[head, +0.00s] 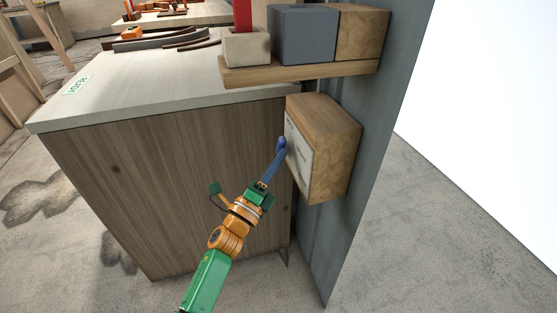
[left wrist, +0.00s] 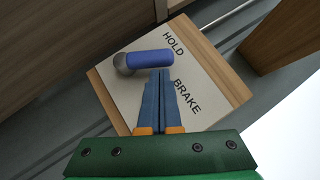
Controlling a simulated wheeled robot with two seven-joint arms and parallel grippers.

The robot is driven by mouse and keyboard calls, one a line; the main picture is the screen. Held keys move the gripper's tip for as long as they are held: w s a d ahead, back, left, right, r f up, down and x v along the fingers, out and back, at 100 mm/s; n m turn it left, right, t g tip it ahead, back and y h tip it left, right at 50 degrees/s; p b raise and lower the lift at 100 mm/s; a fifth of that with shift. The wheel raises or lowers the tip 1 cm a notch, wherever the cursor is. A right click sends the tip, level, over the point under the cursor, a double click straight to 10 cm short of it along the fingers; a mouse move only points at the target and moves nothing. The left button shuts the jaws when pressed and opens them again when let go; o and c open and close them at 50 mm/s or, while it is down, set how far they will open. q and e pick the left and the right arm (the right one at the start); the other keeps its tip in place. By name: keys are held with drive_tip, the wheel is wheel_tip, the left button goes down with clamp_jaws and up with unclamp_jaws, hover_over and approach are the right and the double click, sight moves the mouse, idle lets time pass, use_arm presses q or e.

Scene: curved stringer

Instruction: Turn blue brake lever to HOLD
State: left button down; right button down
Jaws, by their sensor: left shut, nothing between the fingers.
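The blue brake lever (left wrist: 150,58) shows in the left wrist view on a white plate (left wrist: 112,85) of a wooden box. Its round grey end (left wrist: 122,65) is at the left and its blue handle points right, just below the word HOLD (left wrist: 173,44). The word BRAKE (left wrist: 187,97) is lower right. My left gripper (left wrist: 161,73) is shut and empty, its blue fingertips right by the handle's lower side; I cannot tell if they touch. In the head view my left gripper (head: 276,158) reaches up to the lever (head: 281,144) at the box's left face. My right gripper is not in view.
The wooden box (head: 333,150) is on a grey post (head: 372,125), under a shelf (head: 300,70) with a grey block (head: 302,35) and a pale cup (head: 246,46). A wooden cabinet (head: 170,180) with a pale top stands close at the left. Floor is clear in front.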

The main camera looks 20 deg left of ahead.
sight(279, 141)
use_arm(q)
drive_tip(key=shift+r, duration=0.1)
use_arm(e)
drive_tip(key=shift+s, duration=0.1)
use_arm(q)
drive_tip(key=shift+r, duration=0.1)
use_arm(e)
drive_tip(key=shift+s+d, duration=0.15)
use_arm(q)
drive_tip(key=shift+w+a+r, duration=0.1)
drive_tip(key=shift+w+r, duration=0.1)
drive_tip(key=shift+r, duration=0.05)
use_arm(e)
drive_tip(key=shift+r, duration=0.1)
use_arm(q)
drive_tip(key=shift+r, duration=0.1)
drive_tip(key=shift+w+a+r+p, duration=0.15)
drive_tip(key=shift+w+r+p, duration=0.05)
drive_tip(key=shift+r+p, duration=0.15)
drive_tip(key=shift+w+a+r, duration=0.35)
drive_tip(key=shift+w+r, duration=0.1)
drive_tip(key=shift+r, duration=0.05)
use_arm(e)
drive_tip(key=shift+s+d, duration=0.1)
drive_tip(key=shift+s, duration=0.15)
use_arm(q)
drive_tip(key=shift+s, duration=0.1)
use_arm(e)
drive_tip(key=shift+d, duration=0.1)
